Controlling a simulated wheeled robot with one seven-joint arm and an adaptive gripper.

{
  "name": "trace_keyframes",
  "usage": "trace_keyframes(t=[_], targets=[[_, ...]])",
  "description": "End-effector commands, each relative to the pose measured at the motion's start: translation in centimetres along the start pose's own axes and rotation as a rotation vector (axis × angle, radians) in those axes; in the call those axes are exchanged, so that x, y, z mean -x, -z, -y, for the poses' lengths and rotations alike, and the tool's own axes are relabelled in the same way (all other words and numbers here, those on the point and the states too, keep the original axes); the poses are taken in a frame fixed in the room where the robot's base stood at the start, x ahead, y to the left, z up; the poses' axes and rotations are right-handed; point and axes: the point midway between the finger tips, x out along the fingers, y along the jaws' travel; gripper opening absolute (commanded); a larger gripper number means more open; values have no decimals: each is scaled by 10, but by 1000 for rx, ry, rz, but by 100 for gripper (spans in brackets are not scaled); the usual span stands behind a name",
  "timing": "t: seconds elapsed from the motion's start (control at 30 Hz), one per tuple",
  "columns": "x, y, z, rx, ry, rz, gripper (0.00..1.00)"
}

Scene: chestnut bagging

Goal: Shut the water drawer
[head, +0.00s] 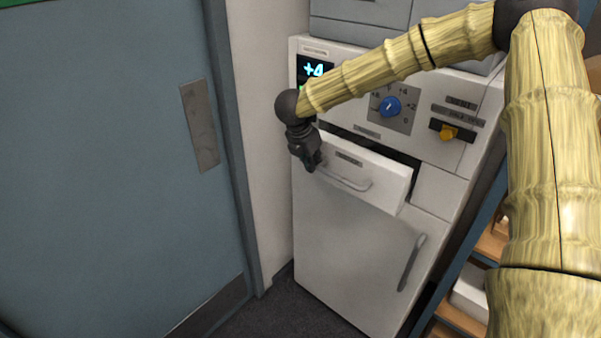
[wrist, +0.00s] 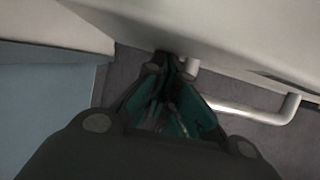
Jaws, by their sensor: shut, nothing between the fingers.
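The water drawer (head: 388,184) is a white-fronted drawer in a white machine in the head view. It stands partly out, with a dark gap along its top edge. Its curved bar handle (head: 345,181) runs across the front and also shows in the wrist view (wrist: 250,111). My gripper (head: 313,165) is shut and empty at the left end of the drawer front, close to the handle's left end. In the wrist view my gripper's fingertips (wrist: 172,66) meet near the drawer face, left of the handle bar. Whether they touch the drawer I cannot tell.
Above the drawer is a panel with a blue dial (head: 389,106), a yellow switch (head: 449,132) and a lit display (head: 314,70). Below is a white door with a grey handle (head: 412,262). A blue door (head: 100,170) stands left, a shelf (head: 463,317) at lower right.

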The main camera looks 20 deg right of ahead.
Motion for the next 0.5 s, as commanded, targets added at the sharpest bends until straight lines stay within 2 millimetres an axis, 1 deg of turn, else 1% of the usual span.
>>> trace_keyframes(t=[0.03,0.2,0.33,0.5], targets=[[-4,-9,0,-5,0,0,0],[-11,-27,0,-3,-1,0,0],[-14,-34,0,-1,-1,0,0],[-15,-37,0,-1,-1,0,0]])
